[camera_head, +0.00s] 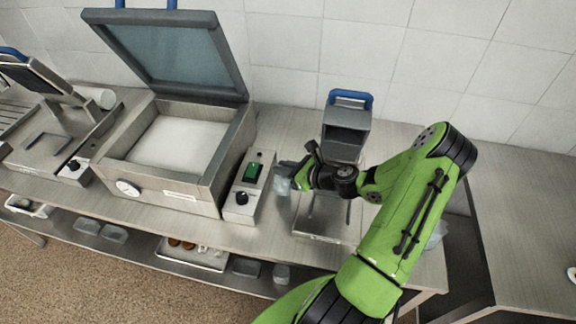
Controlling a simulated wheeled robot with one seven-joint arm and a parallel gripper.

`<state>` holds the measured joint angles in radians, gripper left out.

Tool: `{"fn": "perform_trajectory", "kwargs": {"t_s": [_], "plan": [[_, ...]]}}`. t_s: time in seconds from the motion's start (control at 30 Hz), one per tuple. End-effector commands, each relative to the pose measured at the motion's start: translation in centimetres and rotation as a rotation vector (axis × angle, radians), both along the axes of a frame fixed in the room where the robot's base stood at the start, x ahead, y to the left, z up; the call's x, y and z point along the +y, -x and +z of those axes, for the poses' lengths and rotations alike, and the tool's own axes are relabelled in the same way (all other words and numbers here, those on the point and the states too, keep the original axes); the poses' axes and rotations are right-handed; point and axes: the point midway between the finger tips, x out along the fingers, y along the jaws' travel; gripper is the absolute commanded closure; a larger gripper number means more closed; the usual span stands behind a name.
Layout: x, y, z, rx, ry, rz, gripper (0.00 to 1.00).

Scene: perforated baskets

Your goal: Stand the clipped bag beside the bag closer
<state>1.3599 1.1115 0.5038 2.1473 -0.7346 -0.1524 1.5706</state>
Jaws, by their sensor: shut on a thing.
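My gripper (300,180) is at the end of my green arm, near the middle of the view. It is shut on a small pale, translucent bag (284,185), which shows at its left side. The fingers hide part of the bag, and I cannot make out its clip. The bag is close to the right side of a control box; I cannot tell whether it touches the counter. The bag closer seems to be the grey machine with a blue handle (346,130), just behind and right of my gripper. My wrist hides its lower part.
A large vacuum chamber (178,140) with a raised lid and a control box (249,187) stands left of my gripper. Another machine (50,135) is farther left. A pale translucent thing (437,235) shows behind my arm. A shelf below holds trays (193,254). The counter's back right is clear.

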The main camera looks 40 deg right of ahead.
Motion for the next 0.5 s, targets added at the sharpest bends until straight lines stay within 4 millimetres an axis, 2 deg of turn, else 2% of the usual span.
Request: {"fn": "perform_trajectory", "kwargs": {"t_s": [0.1,0.2,0.37,0.5], "plan": [[-2.1,-1.9,-0.1,-0.003,0.003,-0.001,1.0],[-3.0,-2.8,-0.2,-0.002,-0.001,0.001,1.0],[-3.5,-3.1,-0.8,0.0,-0.003,0.0,1.0],[-3.5,-3.1,-3.1,0.001,-0.003,0.0,1.0]]}}
